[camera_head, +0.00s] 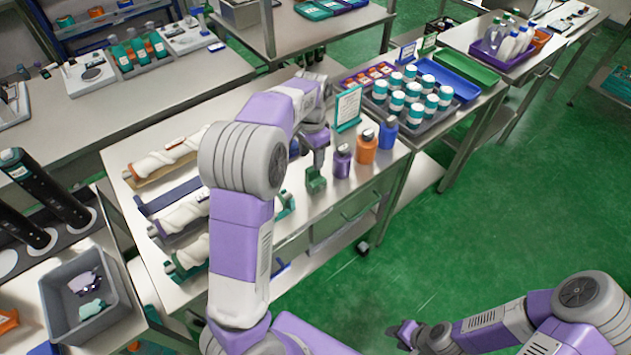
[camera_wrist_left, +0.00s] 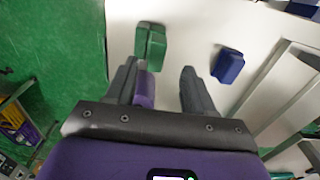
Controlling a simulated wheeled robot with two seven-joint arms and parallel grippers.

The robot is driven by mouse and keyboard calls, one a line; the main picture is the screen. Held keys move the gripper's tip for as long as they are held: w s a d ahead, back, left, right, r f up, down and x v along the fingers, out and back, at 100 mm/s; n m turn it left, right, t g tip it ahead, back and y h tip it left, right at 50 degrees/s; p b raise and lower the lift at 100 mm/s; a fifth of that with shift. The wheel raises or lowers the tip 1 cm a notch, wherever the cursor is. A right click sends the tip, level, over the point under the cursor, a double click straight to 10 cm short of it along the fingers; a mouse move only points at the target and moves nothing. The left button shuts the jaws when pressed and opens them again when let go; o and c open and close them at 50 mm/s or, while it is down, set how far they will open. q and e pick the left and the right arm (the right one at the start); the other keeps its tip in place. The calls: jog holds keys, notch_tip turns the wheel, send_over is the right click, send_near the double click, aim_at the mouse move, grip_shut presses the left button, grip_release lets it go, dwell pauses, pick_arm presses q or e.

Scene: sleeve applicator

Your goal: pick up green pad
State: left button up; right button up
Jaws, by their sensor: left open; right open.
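The green pad (camera_head: 316,180) is a small dark green block near the front edge of the middle table, left of a purple bottle (camera_head: 342,161). My left gripper (camera_head: 317,155) hangs over the table just above it. In the left wrist view the green pad (camera_wrist_left: 151,46) lies beyond the fingertips, and my open left gripper (camera_wrist_left: 161,88) is apart from it. A purple piece (camera_wrist_left: 145,90) shows beside the left finger; I cannot tell whether they touch. My right gripper (camera_head: 405,335) is open and empty over the floor at lower right.
An orange bottle (camera_head: 366,149) and a blue bottle (camera_head: 388,134) stand to the right, with a sign (camera_head: 347,108) behind. White-wrapped rollers (camera_head: 168,156) lie at left. A blue block (camera_wrist_left: 228,65) lies right of the pad in the wrist view. A grey bin (camera_head: 92,325) is at lower left.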

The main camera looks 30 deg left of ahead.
aim_at(315, 179)
pick_arm(q)
jog(key=f, duration=0.1)
jog(key=f+b, duration=0.1)
jog(key=f, duration=0.2)
jog(key=shift+s+d+f, duration=0.1)
jog(key=shift+s+d, duration=0.05)
jog(key=shift+d, duration=0.1)
jog(key=shift+f+b, duration=0.35)
jog(key=shift+f, duration=0.2)
jog(key=shift+c, duration=0.3)
grip_shut()
